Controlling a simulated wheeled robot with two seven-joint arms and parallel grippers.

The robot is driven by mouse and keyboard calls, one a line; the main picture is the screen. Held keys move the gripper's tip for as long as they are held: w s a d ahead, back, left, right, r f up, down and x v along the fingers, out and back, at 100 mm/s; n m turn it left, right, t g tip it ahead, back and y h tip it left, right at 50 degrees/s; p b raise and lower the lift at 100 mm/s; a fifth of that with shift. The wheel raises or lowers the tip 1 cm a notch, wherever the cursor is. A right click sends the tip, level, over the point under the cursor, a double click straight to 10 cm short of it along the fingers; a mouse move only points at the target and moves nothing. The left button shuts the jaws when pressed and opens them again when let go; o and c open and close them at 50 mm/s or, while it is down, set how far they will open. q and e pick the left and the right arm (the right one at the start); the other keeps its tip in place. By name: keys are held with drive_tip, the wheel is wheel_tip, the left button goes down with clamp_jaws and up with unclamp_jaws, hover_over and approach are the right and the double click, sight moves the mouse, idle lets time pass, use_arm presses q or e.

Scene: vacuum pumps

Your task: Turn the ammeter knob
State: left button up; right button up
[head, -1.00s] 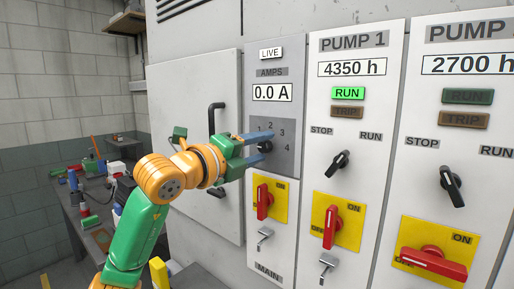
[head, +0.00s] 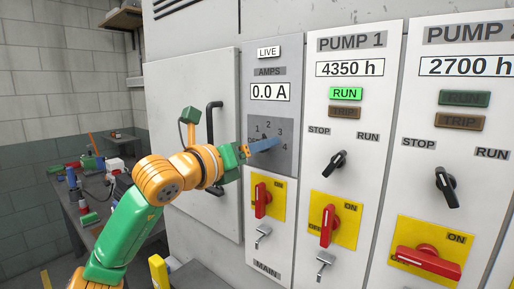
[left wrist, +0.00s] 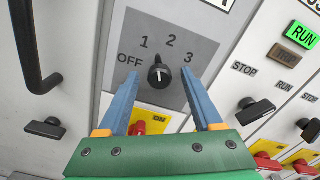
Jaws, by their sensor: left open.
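In the head view the plate (head: 284,130) sits under the AMPS display (head: 270,92), which reads 0.0 A; the knob is mostly hidden behind my gripper there. My left gripper (left wrist: 159,77) is open, its two blue fingers on either side of the knob in the wrist view, with gaps to both. In the head view the left gripper (head: 272,146) is in front of the plate. My right gripper is not in view.
A red switch on yellow (head: 262,200) and a metal handle (head: 263,236) are below the plate. The PUMP 1 panel with a black selector (head: 334,163) is to the right. A black door handle (head: 211,133) is to the left. A cluttered workbench (head: 75,212) stands behind.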

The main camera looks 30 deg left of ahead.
use_arm(q)
drive_tip(key=shift+s, duration=0.1)
drive_tip(key=shift+s+a+b, duration=0.1)
drive_tip(key=shift+s+b, duration=0.45)
drive_tip(key=shift+s, duration=0.4)
drive_tip(key=s+b, duration=0.2)
drive_tip(key=s, duration=0.4)
drive_tip(key=shift+a+b, duration=0.25)
drive_tip(key=shift+b, duration=0.05)
